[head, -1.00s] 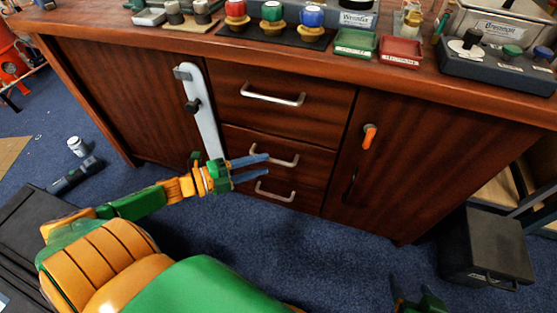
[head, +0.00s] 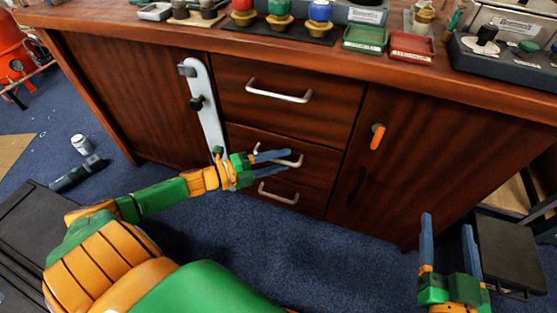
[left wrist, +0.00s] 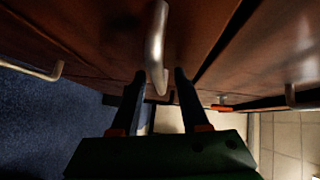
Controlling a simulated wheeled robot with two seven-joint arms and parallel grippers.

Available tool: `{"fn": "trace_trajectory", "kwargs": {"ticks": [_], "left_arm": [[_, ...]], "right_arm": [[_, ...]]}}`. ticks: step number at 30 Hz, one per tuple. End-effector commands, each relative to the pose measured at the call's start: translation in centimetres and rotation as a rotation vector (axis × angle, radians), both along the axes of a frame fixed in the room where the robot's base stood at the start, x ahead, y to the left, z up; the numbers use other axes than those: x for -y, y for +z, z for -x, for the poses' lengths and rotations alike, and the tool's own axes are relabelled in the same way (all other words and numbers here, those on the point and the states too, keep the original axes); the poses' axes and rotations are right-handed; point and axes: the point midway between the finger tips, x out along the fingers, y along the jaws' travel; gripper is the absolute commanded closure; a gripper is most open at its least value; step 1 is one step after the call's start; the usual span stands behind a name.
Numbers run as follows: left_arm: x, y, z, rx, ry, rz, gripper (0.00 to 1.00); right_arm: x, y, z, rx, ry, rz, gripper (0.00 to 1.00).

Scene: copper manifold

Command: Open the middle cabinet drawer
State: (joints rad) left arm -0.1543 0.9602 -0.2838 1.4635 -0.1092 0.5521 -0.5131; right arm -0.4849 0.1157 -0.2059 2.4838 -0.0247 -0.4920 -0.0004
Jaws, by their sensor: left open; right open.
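The dark wooden cabinet's middle drawer (head: 318,158) looks shut, flush with the drawers above and below. Its silver bar handle (head: 296,161) is partly hidden by my left gripper (head: 289,160), whose blue fingers are open, one above and one below it. In the left wrist view the handle (left wrist: 156,40) lies between the open fingers of my left gripper (left wrist: 159,75), with a gap on both sides.
A grey bar (head: 208,115) with black knobs stands along the drawers' left edge, close to my left gripper. The top drawer handle (head: 279,92) and bottom drawer handle (head: 278,194) stick out nearby. An orange latch (head: 377,137) is on the right door. A black box (head: 512,250) stands at right.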

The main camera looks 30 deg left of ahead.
Motion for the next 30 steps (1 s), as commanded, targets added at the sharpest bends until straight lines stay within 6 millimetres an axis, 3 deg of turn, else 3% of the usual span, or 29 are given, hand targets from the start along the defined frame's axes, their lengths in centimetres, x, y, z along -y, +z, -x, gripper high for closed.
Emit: {"fn": "trace_trajectory", "kwargs": {"ticks": [1, 5, 6, 30], "left_arm": [[0.0, -0.01, 0.01, 0.0, 0.0, 0.0, 0.61], [0.0, -0.02, 0.01, 0.0, 0.0, 0.0, 0.96], [-0.01, -0.02, 0.02, 0.0, 0.0, 0.0, 1.0], [-0.02, -0.05, 0.03, -0.001, 0.0, -0.001, 1.0]], "right_arm": [[0.0, -0.01, 0.0, 0.0, 0.0, 0.0, 0.31], [0.0, -0.03, 0.0, -0.001, 0.0, 0.0, 0.31], [0.0, -0.04, 0.0, -0.002, 0.0, 0.0, 0.31], [0.01, -0.11, 0.02, -0.004, 0.0, 0.0, 0.31]]}}
